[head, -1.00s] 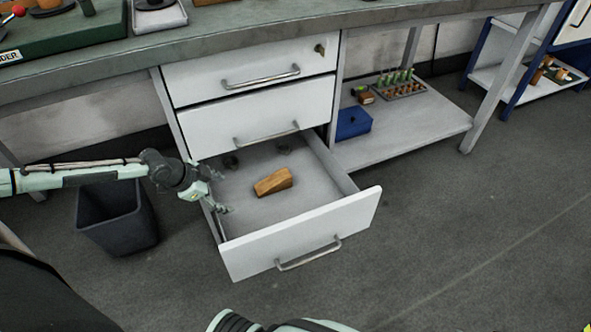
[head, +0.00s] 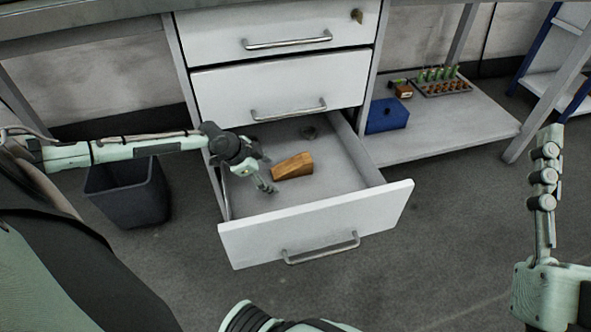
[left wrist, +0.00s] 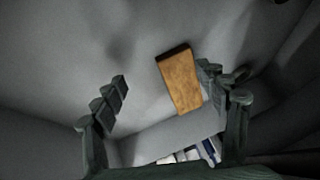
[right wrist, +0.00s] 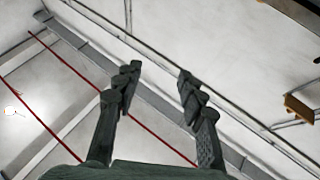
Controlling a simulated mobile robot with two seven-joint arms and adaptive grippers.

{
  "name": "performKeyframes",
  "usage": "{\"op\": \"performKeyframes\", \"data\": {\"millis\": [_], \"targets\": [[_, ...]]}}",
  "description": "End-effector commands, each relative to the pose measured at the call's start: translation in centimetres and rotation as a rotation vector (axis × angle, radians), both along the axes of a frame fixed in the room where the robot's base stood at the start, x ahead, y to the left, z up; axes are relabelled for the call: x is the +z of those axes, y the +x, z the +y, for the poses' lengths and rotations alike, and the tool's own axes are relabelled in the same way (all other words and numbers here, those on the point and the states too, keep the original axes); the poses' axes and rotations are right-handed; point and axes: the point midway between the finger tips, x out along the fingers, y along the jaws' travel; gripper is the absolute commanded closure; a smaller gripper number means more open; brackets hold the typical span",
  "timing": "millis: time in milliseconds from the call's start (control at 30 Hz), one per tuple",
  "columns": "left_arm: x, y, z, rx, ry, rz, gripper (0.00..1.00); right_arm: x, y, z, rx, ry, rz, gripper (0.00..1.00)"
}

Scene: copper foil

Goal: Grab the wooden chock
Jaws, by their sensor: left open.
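The wooden chock (head: 293,167) is an orange-brown wedge lying on the floor of the open bottom drawer (head: 322,228). My left gripper (head: 268,175) is open inside the drawer, just left of the chock and apart from it. In the left wrist view the chock (left wrist: 180,82) shows beyond my open left fingers (left wrist: 163,80), nearer the right finger, which overlaps its edge. Nothing is between the left fingers' pads. My right gripper (right wrist: 158,72) is open and empty in its wrist view, pointing up toward the ceiling, far from the chock.
Two closed drawers with handles (head: 290,108) are above the open one. A dark bin (head: 128,195) stands left of the drawer under my left arm. A blue box (head: 387,115) and a rack (head: 442,82) stand on the low shelf (head: 440,130) at right. Floor in front is clear.

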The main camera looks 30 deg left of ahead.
Motion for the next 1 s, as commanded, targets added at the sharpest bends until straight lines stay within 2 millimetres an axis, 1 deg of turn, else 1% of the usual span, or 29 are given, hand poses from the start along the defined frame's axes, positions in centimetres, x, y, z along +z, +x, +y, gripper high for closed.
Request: {"op": "performKeyframes", "data": {"millis": [33, 67, 267, 500, 567, 600, 633, 733, 900, 933, 1000], "targets": [[-0.1, 0.8, -0.3, 0.001, -0.002, -0.003, 0.27, 0.1, -0.1, -0.1, -0.003, 0.006, -0.02, 0.6], [-0.1, 1.1, -0.4, 0.0, -0.001, -0.002, 0.27, 0.2, -0.2, -0.2, -0.003, 0.01, -0.03, 0.6], [-0.1, 2.4, -0.8, 0.0, 0.0, 0.0, 0.27, 0.8, -0.5, -0.4, -0.007, 0.023, -0.07, 0.6], [-0.1, 6.1, -2.0, 0.0, -0.001, -0.003, 0.27, 2.0, -1.5, -1.1, -0.016, 0.059, -0.183, 0.6], [-0.1, 6.8, -2.2, -0.001, -0.001, -0.001, 0.27, 2.2, -1.7, -1.2, -0.018, 0.067, -0.206, 0.6], [-0.8, 6.7, -2.2, 0.0, 0.0, 0.003, 0.27, 2.4, -2.0, -1.4, -0.02, 0.075, -0.233, 0.6], [-1.0, 6.8, -2.2, 0.0, 0.0, 0.003, 0.27, 2.6, -2.2, -1.5, -0.021, 0.079, -0.246, 0.6], [-1.1, 7.0, -2.3, -0.001, 0.001, 0.002, 0.27, 3.0, -2.4, -1.6, -0.022, 0.087, -0.27, 0.6], [-1.1, 6.9, -2.3, -0.001, 0.001, 0.002, 0.27, 3.0, -2.5, -1.6, -0.022, 0.087, -0.271, 0.6], [-1.1, 6.9, -2.3, -0.001, 0.001, 0.002, 0.28, 3.0, -2.5, -1.6, -0.022, 0.087, -0.27, 0.6], [-1.1, 6.9, -2.3, -0.001, 0.001, 0.002, 0.37, 3.0, -2.5, -1.6, -0.022, 0.087, -0.27, 0.6]]}}
